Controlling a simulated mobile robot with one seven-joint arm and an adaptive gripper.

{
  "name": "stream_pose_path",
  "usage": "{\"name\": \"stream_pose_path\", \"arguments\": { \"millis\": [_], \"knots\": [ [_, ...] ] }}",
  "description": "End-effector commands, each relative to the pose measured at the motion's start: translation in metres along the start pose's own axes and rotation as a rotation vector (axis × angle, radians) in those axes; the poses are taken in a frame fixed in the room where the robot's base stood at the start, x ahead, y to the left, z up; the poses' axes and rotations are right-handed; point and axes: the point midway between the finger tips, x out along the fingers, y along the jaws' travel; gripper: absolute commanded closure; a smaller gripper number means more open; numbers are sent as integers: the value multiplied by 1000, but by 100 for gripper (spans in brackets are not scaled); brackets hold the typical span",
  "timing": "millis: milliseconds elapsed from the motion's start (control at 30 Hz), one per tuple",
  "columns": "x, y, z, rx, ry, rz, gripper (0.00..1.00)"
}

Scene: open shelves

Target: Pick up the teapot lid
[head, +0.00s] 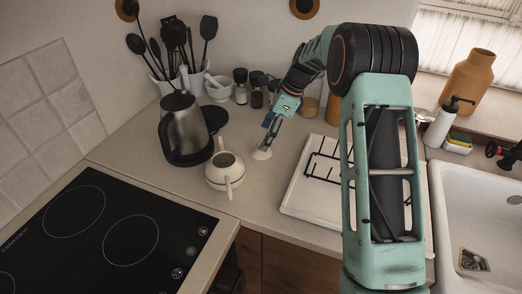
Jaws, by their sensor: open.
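The teapot lid (262,155) is a small pale piece on the counter, right of the white teapot (217,179). The teapot stands by the counter's front edge, with a dark round opening showing on top. My gripper (266,148) points down right at the lid, its fingertips close above or around it. The gripper is open; the small view does not show whether the fingers touch the lid. The fingers partly hide the lid's upper side.
A white drying tray with a black rack (325,168) lies to the right. Utensil pots, a mortar (218,88) and jars (240,92) line the wall. A black cooktop (100,230) is at front left.

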Motion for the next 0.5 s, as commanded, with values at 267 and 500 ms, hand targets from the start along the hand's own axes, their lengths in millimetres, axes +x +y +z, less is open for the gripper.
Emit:
{"name": "stream_pose_path", "arguments": {
  "millis": [267,500],
  "knots": [
    [37,1,-2,-1,0,4,25],
    [52,0,-2,-1,2,-1,25]
  ]
}}
